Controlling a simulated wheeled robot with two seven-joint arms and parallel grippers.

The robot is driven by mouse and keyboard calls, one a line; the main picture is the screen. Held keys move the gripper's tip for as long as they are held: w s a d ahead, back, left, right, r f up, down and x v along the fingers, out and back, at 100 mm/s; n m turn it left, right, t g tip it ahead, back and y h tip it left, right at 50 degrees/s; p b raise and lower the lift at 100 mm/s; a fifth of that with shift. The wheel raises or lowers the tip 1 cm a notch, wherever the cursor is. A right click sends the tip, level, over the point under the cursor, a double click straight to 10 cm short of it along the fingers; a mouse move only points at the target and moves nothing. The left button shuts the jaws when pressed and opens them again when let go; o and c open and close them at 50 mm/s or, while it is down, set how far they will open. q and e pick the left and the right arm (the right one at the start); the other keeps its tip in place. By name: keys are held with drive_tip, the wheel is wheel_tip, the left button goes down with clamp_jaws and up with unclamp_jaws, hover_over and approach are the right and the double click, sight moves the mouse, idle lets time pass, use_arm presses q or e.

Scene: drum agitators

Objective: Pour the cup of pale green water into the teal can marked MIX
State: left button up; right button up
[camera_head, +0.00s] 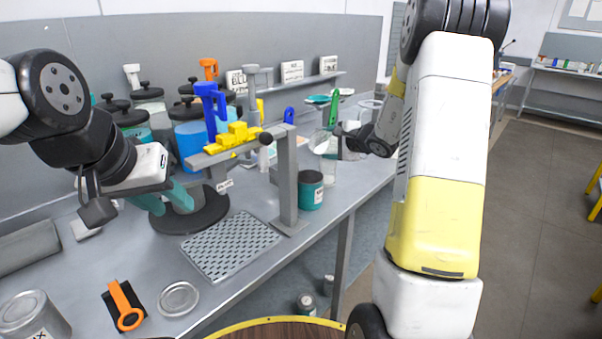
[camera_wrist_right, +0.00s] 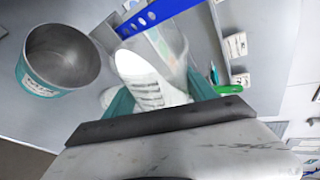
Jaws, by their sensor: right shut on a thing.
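The teal can (camera_head: 311,190) stands upright on the bench, right of the grey post; its label is too small to read. In the right wrist view a teal can (camera_wrist_right: 40,85) with a pale label shows at left, its grey inside looking empty. My right gripper (camera_head: 340,140) is shut on a clear cup (camera_head: 322,143), held above and slightly right of the can. The cup (camera_wrist_right: 172,45) also shows between the teal fingers, apart from the can; its water is hard to make out. My left gripper (camera_head: 168,198) has its fingers apart over a round dark base.
A grey post with a shelf arm (camera_head: 287,180) stands just left of the can, carrying yellow and blue pieces. A perforated tray (camera_head: 230,247) lies in front. Lidded jars (camera_head: 188,135) crowd the back. An orange-handled tool (camera_head: 125,305) and a round lid (camera_head: 178,298) lie at front left.

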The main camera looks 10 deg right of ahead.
drive_tip(key=shift+r, duration=0.2)
drive_tip(key=shift+s+a+f+n+t+h, duration=0.25)
drive_tip(key=shift+a+f+n+t, duration=0.1)
drive_tip(key=shift+f, duration=0.2)
drive_tip(key=shift+s+a+f+n+t+h, duration=0.25)
drive_tip(key=shift+f+n, duration=0.1)
drive_tip(key=shift+f, duration=0.15)
idle(1.2)
drive_tip(key=shift+s+a+r+n+t+p, duration=0.1)
drive_tip(key=shift+a+r+n+t+p, duration=0.1)
drive_tip(key=shift+r+n+t+p, duration=0.35)
idle(1.2)
drive_tip(key=shift+s+a+f+n+p, duration=0.1)
drive_tip(key=shift+f+n+p, duration=0.15)
drive_tip(key=shift+p, duration=0.1)
